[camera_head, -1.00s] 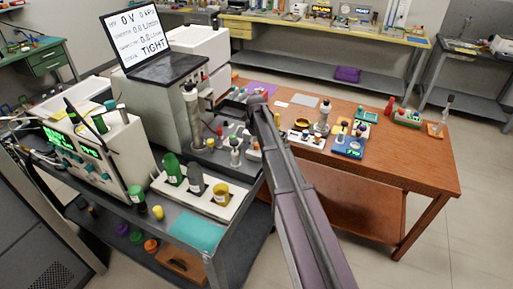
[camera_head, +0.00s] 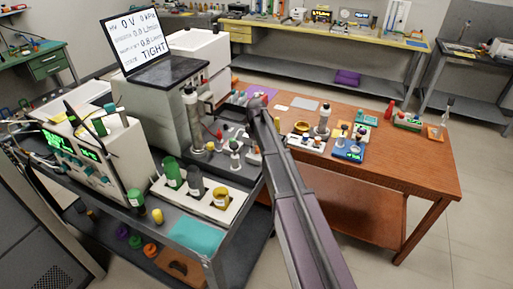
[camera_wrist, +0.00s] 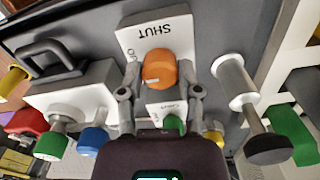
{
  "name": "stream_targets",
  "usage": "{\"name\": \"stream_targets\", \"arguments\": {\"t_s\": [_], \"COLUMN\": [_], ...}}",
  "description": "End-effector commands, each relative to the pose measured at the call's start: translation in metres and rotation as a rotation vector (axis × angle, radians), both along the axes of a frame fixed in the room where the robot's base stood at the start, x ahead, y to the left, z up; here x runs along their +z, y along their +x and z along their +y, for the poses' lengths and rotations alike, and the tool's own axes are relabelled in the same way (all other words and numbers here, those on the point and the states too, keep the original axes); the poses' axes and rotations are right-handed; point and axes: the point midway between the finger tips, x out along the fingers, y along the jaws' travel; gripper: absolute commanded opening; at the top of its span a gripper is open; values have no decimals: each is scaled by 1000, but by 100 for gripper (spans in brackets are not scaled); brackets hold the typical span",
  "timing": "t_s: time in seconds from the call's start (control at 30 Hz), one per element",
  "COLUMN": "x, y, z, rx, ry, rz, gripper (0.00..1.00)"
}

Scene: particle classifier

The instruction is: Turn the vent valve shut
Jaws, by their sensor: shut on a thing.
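The valve's orange knob (camera_wrist: 158,71) is in the wrist view, on a white plate marked SHUT (camera_wrist: 166,30) at the top. My gripper (camera_wrist: 158,78) has one grey finger on each side of the knob and is shut on it. A second word on the plate is partly hidden by the left finger. The knob's pointing direction is hard to tell. In the head view my arm (camera_head: 290,190) reaches over the bench, and its end hides the knob and fingers.
In the wrist view a green knob (camera_wrist: 174,126) sits just below, a blue knob (camera_wrist: 93,140) at lower left and a black knob (camera_wrist: 268,149) at right. A grey handle (camera_wrist: 47,57) stands at left. In the head view a screen (camera_head: 140,38) shows TIGHT.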

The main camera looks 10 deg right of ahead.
Motion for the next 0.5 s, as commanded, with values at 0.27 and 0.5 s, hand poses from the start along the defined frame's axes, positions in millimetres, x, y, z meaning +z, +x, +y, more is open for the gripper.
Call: {"name": "stream_targets", "arguments": {"t_s": [0.27, 0.5], "x": [0, -1], "y": [-1, -2], "z": [1, 1], "rx": [-57, -193], "ry": [2, 3], "rz": [3, 5], "gripper": [0, 0]}}
